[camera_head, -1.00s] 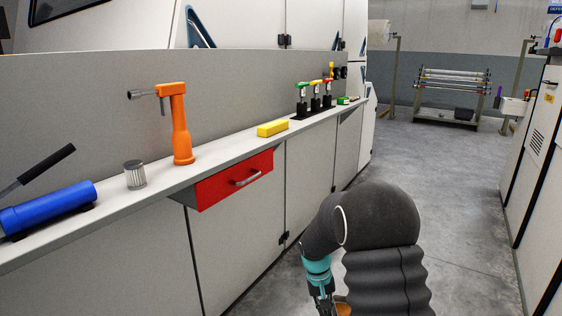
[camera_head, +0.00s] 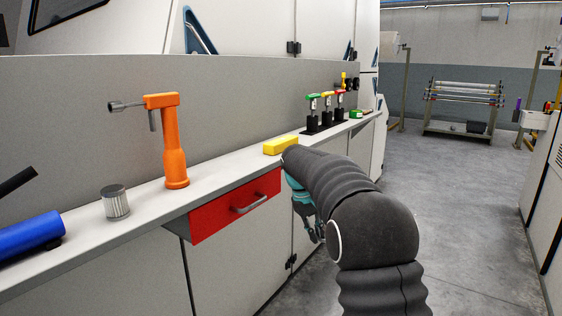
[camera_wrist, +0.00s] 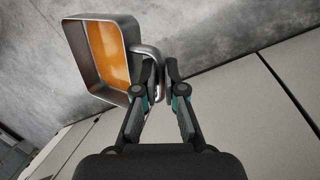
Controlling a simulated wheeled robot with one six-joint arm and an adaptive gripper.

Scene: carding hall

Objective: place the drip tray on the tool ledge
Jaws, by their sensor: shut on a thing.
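The drip tray (camera_wrist: 133,40) shows in the wrist view as a grey metal box with an orange-brown inside and a looped handle. My gripper (camera_wrist: 158,72) is shut on that handle, and the tray hangs out beyond the fingertips at the upper left of that view. In the head view my gripper (camera_head: 314,232) is beside the cabinet front, below the ledge, partly behind my arm; the tray is hidden there. The tool ledge (camera_head: 232,160) is a long pale shelf along the machine, with a clear stretch between the orange tool and the yellow block.
A red drawer (camera_head: 236,205) juts out below. Floor to the right is clear.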

